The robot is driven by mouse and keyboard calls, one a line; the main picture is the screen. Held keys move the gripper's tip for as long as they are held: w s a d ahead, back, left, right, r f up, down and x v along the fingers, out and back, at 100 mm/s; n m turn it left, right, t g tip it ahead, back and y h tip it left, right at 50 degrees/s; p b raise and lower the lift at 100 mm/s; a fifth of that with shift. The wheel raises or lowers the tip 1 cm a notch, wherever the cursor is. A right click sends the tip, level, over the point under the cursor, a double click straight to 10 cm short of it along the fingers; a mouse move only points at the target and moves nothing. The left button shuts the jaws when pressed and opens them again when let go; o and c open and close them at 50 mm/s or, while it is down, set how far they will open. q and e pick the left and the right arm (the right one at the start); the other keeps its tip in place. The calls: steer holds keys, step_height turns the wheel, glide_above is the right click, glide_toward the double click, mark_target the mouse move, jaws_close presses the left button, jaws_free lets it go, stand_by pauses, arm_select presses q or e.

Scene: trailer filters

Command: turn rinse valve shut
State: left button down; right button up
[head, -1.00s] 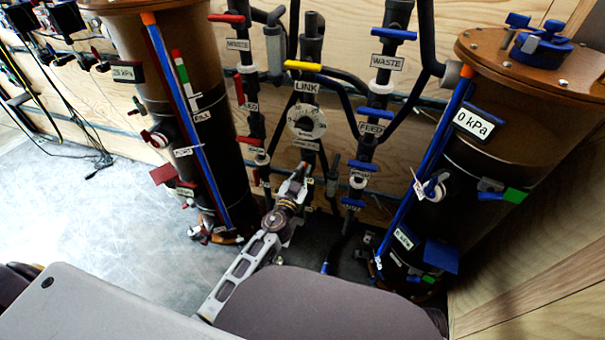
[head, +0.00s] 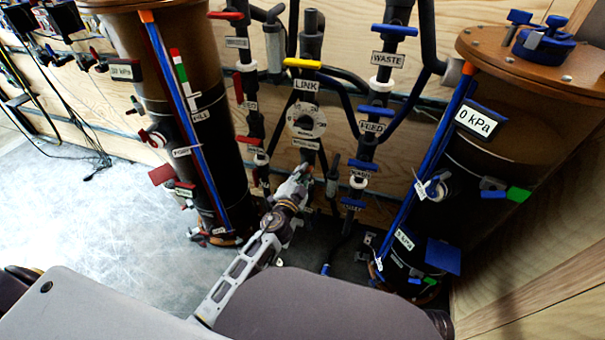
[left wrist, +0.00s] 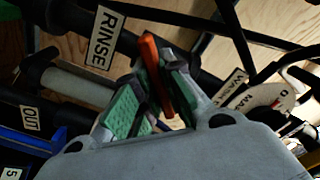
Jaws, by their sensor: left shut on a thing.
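The rinse valve's orange-red handle (left wrist: 155,75) shows in the left wrist view, beside the RINSE label (left wrist: 103,38) on a dark pipe. My left gripper (left wrist: 165,92) has its green-padded fingers around this handle and is shut on it. In the head view my left gripper (head: 302,174) is low at the middle pipe, below the white dial (head: 306,120). There the fingers and wrist hide most of the handle. My right gripper is in neither view.
A brown filter tank (head: 165,70) stands at left and another (head: 535,90) at right. Between them are pipes with red and blue valve handles and a yellow LINK handle (head: 303,63). Open floor (head: 90,220) lies at left.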

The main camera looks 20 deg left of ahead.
arm_select(q)
steer(key=m, duration=0.4)
steer(key=shift+f, duration=0.1)
steer(key=shift+m, duration=2.4)
steer(key=c, duration=1.5)
jaws_free()
steer(key=shift+d, duration=0.1)
steer(key=shift+s, duration=0.2)
steer(key=shift+s+a, duration=0.15)
steer(key=shift+s, duration=2.75)
steer(key=shift+s+a, duration=0.1)
steer(key=shift+s, duration=2.8)
